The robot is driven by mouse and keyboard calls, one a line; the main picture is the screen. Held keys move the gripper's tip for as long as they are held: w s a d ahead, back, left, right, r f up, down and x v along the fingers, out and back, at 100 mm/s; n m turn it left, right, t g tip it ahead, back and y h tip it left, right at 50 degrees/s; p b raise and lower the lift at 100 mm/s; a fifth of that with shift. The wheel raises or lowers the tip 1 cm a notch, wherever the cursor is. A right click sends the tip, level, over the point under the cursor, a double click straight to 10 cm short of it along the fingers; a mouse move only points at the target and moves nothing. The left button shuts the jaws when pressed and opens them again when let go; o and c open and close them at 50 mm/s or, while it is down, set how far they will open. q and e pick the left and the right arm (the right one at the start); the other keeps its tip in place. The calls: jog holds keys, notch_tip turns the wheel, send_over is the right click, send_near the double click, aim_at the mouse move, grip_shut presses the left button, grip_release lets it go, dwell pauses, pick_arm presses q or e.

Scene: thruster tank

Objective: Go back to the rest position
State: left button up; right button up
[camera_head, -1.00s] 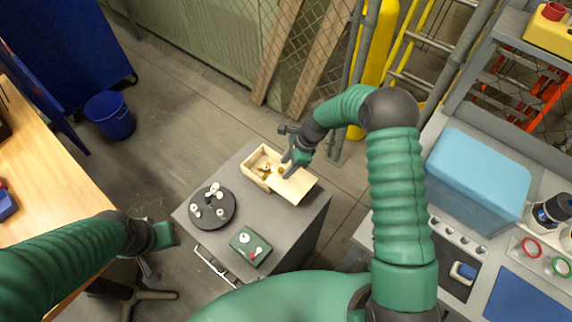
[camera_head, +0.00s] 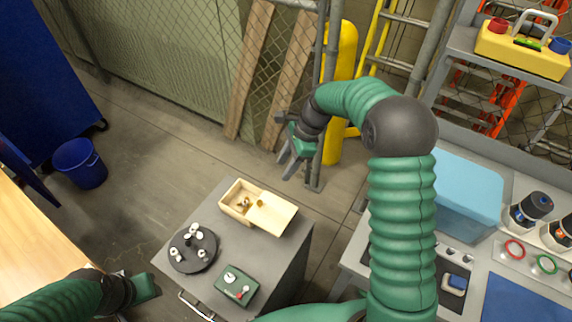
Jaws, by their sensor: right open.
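My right gripper (camera_head: 290,160) is open and empty. In the head view it hangs above and behind the grey cabinet (camera_head: 262,262), apart from everything on it. My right arm arches in from the lower right. My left gripper (camera_head: 146,292) is at the lower left, beside the cabinet's left edge. Its fingers are mostly hidden, so its opening does not show. On the cabinet stand a wooden box (camera_head: 236,203) with small golden items inside and a light wooden lid or panel at its right, a dark round tray (camera_head: 192,250) with white pieces, and a green box (camera_head: 236,286).
A wooden table (camera_head: 35,245) is at the left, with a blue bin (camera_head: 80,163) behind it. At the right a grey bench holds a light blue box (camera_head: 466,195). A fence and a yellow post (camera_head: 338,95) stand behind. Floor is clear left of the cabinet.

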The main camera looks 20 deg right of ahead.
jog(key=shift+a, duration=0.3)
jog(key=s+a+n+t+h, duration=0.1)
jog(key=s+a+n+h, duration=0.1)
jog(key=s+n, duration=0.7)
jog(key=s+a+n+h, duration=0.1)
jog(key=s+n+h, duration=0.1)
jog(key=s+n, duration=0.8)
jog(key=shift+s+a+f+n+t+h, duration=0.2)
jog(key=shift+a+f+n+t+h, duration=0.15)
jog(key=shift+n, duration=0.35)
jog(key=shift+a+r, duration=0.1)
jog(key=shift+a, duration=0.25)
jog(key=shift+d, duration=0.2)
